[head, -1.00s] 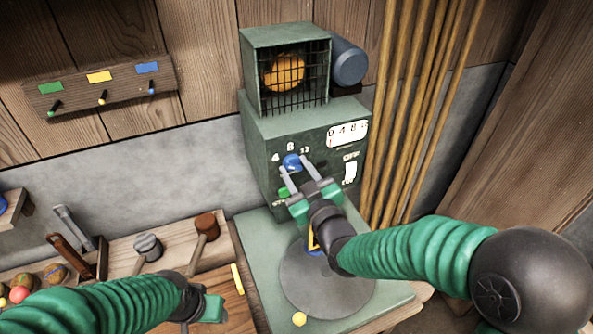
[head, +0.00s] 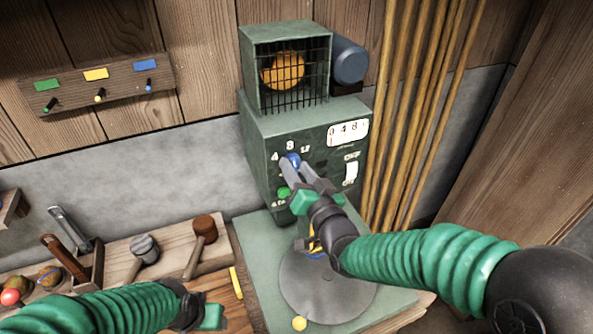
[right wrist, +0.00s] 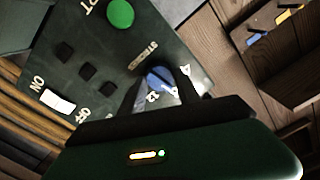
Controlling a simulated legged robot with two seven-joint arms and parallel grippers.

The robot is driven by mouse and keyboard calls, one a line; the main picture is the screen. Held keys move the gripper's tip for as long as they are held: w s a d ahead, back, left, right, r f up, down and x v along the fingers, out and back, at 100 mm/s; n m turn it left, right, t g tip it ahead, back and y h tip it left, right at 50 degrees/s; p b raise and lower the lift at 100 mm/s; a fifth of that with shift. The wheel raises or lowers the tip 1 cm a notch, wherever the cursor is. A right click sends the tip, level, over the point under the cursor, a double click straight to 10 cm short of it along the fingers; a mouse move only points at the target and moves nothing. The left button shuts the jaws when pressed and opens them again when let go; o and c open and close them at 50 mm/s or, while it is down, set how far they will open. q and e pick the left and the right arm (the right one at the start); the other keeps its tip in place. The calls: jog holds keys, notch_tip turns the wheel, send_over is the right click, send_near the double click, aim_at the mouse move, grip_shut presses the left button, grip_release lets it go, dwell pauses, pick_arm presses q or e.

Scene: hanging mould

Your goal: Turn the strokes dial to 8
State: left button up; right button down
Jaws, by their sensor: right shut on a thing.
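The blue strokes dial (head: 292,160) sits on the front of the green machine (head: 265,150), ringed by the marks 4, 8 and 12. My right gripper (head: 290,168) is at the dial with its fingers shut on it. In the right wrist view, the dial (right wrist: 159,78) lies between the two dark fingers, with the word STROKES beside it. The fingers partly cover the dial, and I cannot tell which mark it points to. My left gripper (head: 212,316) is low at the left, away from the machine; its fingertips are not clear.
A green button (head: 284,192) sits just below the dial, and a white ON/OFF switch (head: 351,171) is to its right. A counter (head: 347,132) is above. A round grey plate (head: 325,287) lies below. Mallets (head: 204,230) lie on the bench at left.

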jog(key=shift+m, duration=0.9)
jog(key=shift+d, duration=0.1)
jog(key=c, duration=1.3)
grip_release()
jog(key=o, duration=0.4)
jog(key=shift+w+f, duration=0.1)
jog(key=shift+w, duration=0.05)
jog(key=shift+o, duration=0.2)
